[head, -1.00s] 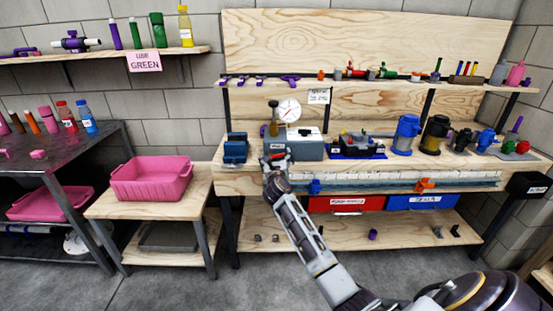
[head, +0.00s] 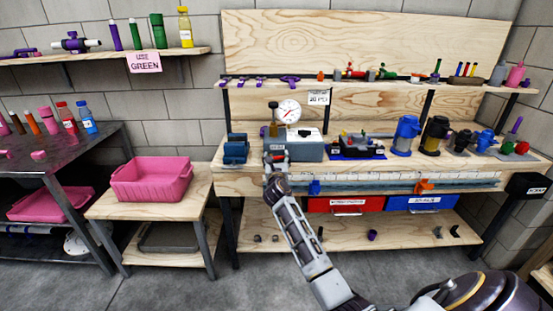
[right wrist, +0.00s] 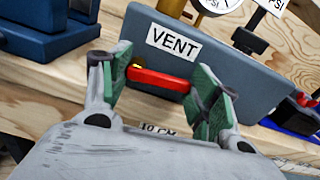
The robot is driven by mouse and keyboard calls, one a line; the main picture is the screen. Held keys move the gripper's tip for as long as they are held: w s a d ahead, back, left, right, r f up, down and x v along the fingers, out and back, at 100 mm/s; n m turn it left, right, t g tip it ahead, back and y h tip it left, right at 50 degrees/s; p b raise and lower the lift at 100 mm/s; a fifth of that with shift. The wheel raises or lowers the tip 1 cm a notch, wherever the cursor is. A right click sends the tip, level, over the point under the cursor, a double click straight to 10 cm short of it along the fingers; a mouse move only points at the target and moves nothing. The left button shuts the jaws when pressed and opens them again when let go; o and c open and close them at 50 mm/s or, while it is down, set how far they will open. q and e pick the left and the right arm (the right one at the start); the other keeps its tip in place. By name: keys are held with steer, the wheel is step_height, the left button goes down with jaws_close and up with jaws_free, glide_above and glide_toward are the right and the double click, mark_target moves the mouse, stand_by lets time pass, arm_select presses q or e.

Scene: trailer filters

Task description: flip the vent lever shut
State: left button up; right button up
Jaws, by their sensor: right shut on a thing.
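The vent lever (right wrist: 160,80) is a red bar on the front of a grey-blue box with a white VENT label (right wrist: 173,41), seen in the right wrist view. It lies nearly level, tilted slightly down to the right, with a brass-coloured pivot at its left end. My right gripper (right wrist: 160,88) has its green-padded fingers at the two ends of the lever and is shut on it. In the head view the right gripper (head: 276,160) is at the box's (head: 304,147) front left, largely hiding the lever. My left gripper is not in view.
A pressure gauge (head: 288,111) stands behind the box. A blue vise-like block (head: 235,150) is close on the left, and a black device on a blue base (head: 358,147) is on the right. A pink bin (head: 150,180) sits on a lower table at left.

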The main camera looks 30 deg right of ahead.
steer(key=shift+f+m, duration=0.15)
steer(key=shift+m, duration=0.45)
steer(key=o, duration=1)
steer(key=shift+s+a, duration=0.1)
steer(key=shift+s, duration=0.05)
steer(key=shift+v, duration=5.8)
steer(key=shift+a+f, duration=0.1)
